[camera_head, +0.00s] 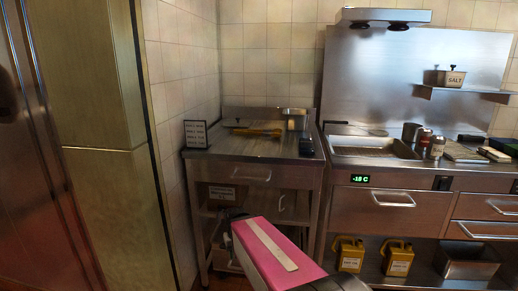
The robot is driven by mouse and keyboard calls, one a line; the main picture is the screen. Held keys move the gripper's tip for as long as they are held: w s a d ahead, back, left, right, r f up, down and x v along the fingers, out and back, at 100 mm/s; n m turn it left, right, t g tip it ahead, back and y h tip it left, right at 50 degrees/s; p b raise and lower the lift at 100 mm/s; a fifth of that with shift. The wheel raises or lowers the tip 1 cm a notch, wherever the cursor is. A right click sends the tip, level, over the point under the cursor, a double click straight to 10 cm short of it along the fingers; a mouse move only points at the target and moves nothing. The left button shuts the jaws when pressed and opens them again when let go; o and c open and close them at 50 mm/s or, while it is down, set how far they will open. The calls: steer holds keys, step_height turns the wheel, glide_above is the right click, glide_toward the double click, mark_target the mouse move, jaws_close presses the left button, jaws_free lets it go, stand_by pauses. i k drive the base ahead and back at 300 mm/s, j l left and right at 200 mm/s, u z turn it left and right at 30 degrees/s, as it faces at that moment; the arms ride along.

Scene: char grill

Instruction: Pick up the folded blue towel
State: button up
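A small dark bluish item (306,147) lies at the right edge of the left steel table. It may be the folded blue towel, but it is too small and dark to be sure. No other clearly blue cloth shows. My pink arm link rises from the bottom middle in front of the left table's lower part. My gripper cannot be made out.
The left steel table (225,155) holds yellowish tongs (258,132), a metal container (296,119) and a framed sign (195,134). The right counter has a sunken basin (370,148), shakers and boards. Yellow jugs (398,258) stand below. A tall cabinet (100,150) is left.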

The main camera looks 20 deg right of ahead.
mark_target(306, 145)
steer(key=l, duration=0.25)
steer(key=i+z, duration=0.15)
steer(key=z, duration=0.75)
steer(key=k+j+u, duration=0.15)
steer(key=j, duration=0.15)
steer(key=i+l+z, duration=0.2)
steer(key=l, duration=0.15)
